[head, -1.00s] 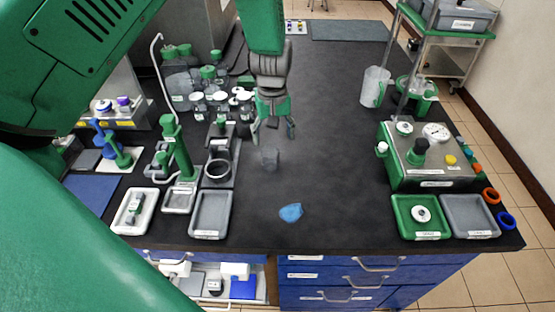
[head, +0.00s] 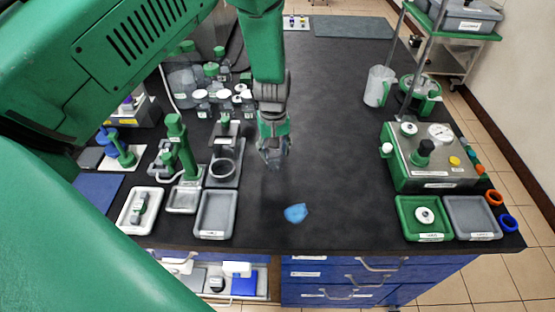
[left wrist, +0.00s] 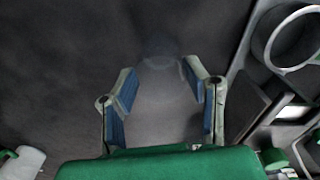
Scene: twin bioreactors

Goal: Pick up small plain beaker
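The small plain beaker is clear and hard to see against the black bench. In the left wrist view its faint outline (left wrist: 160,62) shows ahead of and between the two fingertips. In the head view my left gripper covers its place, so I cannot make it out there. My left gripper (head: 273,158) points down over the middle of the bench. In the left wrist view the blue-padded fingers of the left gripper (left wrist: 160,75) are apart, with a gap around the beaker's outline. I cannot tell whether either finger touches it. My right gripper is not in view.
Left of the gripper stand a dark ring holder (head: 222,169) and a green stand (head: 178,150). Lidded bottles (head: 222,97) are behind. A grey tray (head: 214,230) and a blue patch (head: 295,213) are nearer. Bench to the right is clear up to the control box (head: 400,172).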

